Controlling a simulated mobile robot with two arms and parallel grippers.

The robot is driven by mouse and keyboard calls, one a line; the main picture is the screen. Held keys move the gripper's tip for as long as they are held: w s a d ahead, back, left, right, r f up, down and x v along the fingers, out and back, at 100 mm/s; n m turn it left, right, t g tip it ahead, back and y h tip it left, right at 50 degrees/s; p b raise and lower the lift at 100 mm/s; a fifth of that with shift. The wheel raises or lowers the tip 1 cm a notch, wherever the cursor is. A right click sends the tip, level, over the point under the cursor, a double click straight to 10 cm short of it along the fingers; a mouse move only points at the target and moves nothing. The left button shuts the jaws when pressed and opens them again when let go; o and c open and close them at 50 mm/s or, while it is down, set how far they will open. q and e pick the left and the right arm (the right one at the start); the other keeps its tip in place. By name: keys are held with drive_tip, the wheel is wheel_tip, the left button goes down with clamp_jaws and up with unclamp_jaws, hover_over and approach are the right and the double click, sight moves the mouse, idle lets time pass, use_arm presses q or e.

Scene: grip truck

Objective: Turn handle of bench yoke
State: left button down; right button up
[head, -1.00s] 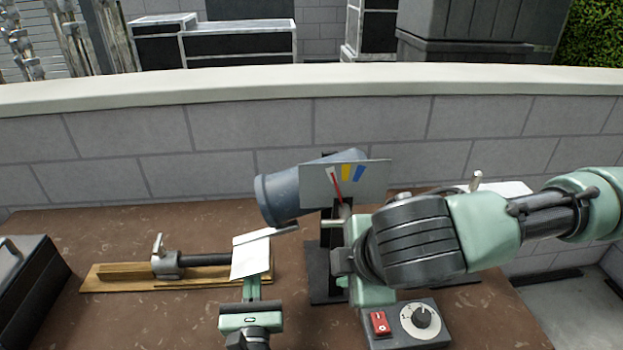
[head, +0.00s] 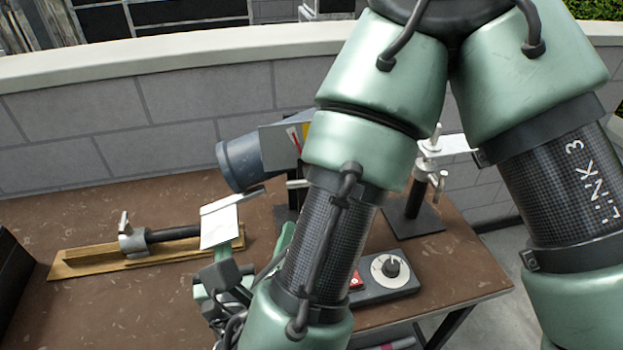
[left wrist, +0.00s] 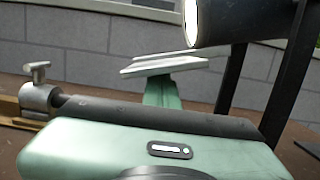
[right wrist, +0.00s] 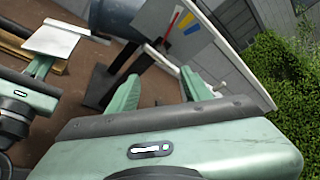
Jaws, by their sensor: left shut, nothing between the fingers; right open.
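The bench yoke looks to be the black stand (right wrist: 102,85) holding a blue-grey drum (head: 242,160). A grey panel (right wrist: 185,28) with red, yellow and blue marks is beside the drum. A pale rod (right wrist: 160,57), apparently its handle, shows in the right wrist view. My right gripper (right wrist: 160,88) is open, its green fingers on either side of the rod; contact cannot be told. In the head view my right arm hides most of this. My left gripper (left wrist: 163,80) is shut, left of the stand, with a white plate (head: 220,226) at its tips.
A wooden board (head: 75,262) with a metal clamp (head: 130,240) and black rod lies at left. A control box (head: 392,280) with a dial and a clamp stand (head: 412,215) are at right. A low wall (head: 70,130) runs behind the bench. Brown bench top is clear at back left.

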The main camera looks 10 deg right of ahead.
drive_tip(key=x, duration=1.2)
drive_tip(key=shift+d+r, duration=0.15)
drive_tip(key=shift+r, duration=0.05)
